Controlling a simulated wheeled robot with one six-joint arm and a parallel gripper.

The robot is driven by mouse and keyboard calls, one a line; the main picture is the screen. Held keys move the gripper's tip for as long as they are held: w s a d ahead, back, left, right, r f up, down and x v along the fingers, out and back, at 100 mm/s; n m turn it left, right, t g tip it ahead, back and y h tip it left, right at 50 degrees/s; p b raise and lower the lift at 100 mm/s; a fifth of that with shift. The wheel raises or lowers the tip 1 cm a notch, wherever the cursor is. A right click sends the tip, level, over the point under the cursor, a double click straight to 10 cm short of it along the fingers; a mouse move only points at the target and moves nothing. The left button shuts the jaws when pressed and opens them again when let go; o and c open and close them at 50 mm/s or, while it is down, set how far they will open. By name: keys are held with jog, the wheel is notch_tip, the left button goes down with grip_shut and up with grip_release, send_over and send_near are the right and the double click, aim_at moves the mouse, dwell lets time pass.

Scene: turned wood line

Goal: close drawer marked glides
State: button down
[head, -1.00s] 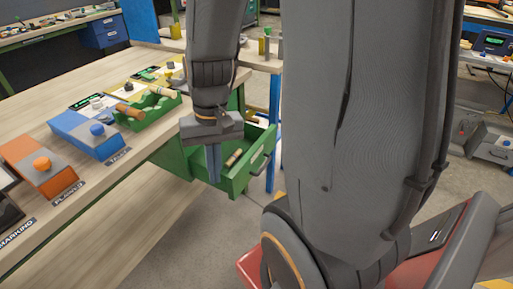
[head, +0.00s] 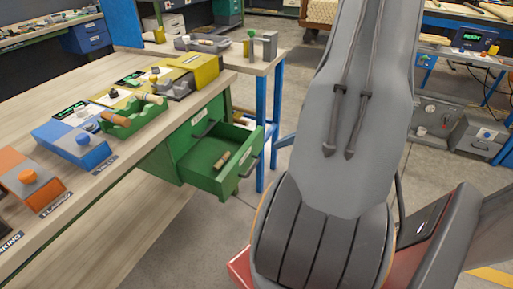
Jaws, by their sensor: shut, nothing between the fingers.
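A green drawer (head: 219,169) stands pulled out from a green cabinet (head: 196,125) under the wooden bench. It holds a small turned wood piece (head: 221,160). A dark bar handle (head: 250,166) is on its front, which faces right; no marking can be read on it. My gripper is out of the picture; only my grey arm link fills the right of the head view, apart from the drawer.
The bench top (head: 110,166) carries an orange box (head: 24,176), a blue box (head: 75,145), a green tray (head: 134,118) of turned pieces and a yellow machine (head: 194,68). A blue table leg (head: 269,132) stands behind the drawer. Open floor lies in front.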

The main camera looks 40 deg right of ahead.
jog(key=p, duration=0.1)
send_near(247, 151)
notch_tip(247, 151, down, 3)
jog(key=shift+w+a+f+p, duration=0.2)
jog(key=shift+w+a, duration=0.1)
jog(key=shift+w, duration=0.3)
jog(key=shift+w+a+f+p, duration=0.15)
jog(key=shift+w+a, duration=0.1)
jog(key=shift+w, duration=0.3)
jog(key=shift+w+a+f+p, duration=0.1)
jog(key=shift+w+a+p, duration=0.15)
jog(key=shift+w, duration=0.35)
jog(key=shift+w, duration=0.15)
